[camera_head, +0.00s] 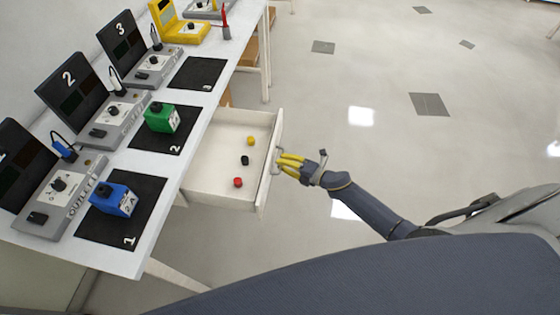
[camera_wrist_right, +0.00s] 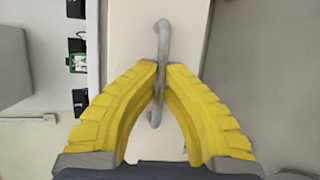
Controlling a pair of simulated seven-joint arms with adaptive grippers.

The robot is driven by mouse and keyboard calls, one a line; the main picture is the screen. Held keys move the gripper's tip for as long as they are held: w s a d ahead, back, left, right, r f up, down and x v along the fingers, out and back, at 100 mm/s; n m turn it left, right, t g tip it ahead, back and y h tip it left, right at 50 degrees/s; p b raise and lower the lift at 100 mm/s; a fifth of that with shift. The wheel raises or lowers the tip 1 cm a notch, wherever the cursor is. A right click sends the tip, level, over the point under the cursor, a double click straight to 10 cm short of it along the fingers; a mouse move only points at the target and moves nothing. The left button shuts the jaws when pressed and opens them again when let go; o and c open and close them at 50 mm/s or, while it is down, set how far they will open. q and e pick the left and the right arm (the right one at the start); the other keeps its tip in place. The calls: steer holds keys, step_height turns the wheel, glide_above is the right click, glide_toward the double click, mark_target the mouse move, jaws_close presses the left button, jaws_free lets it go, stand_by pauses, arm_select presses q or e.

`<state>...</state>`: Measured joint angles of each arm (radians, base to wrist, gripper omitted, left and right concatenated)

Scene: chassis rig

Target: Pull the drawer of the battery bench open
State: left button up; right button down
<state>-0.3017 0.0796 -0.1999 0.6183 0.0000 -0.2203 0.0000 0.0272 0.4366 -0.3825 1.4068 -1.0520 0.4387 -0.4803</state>
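The bench drawer (camera_head: 215,172) stands pulled out from under the white battery bench (camera_head: 205,112), with its inside showing. My right gripper (camera_head: 280,162) is at the grey handle (camera_head: 275,168) on the drawer's front. In the right wrist view the yellow fingers (camera_wrist_right: 160,72) close together around the bar handle (camera_wrist_right: 162,40), which passes between their tips. The drawer front (camera_wrist_right: 128,35) fills the area behind them. My left gripper is out of view.
Red (camera_head: 238,182), black (camera_head: 245,160) and yellow (camera_head: 250,141) knobs lie in the drawer. On the bench are a blue battery (camera_head: 114,199), a green battery (camera_head: 162,117), dark mats and several outlet units. The floor right of the drawer is clear.

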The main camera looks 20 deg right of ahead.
steer(key=shift+w+d, duration=0.1)
steer(key=shift+d, duration=0.1)
steer(key=c, duration=1.5)
jaws_free()
steer(key=shift+a, duration=0.1)
steer(key=v, duration=1.2)
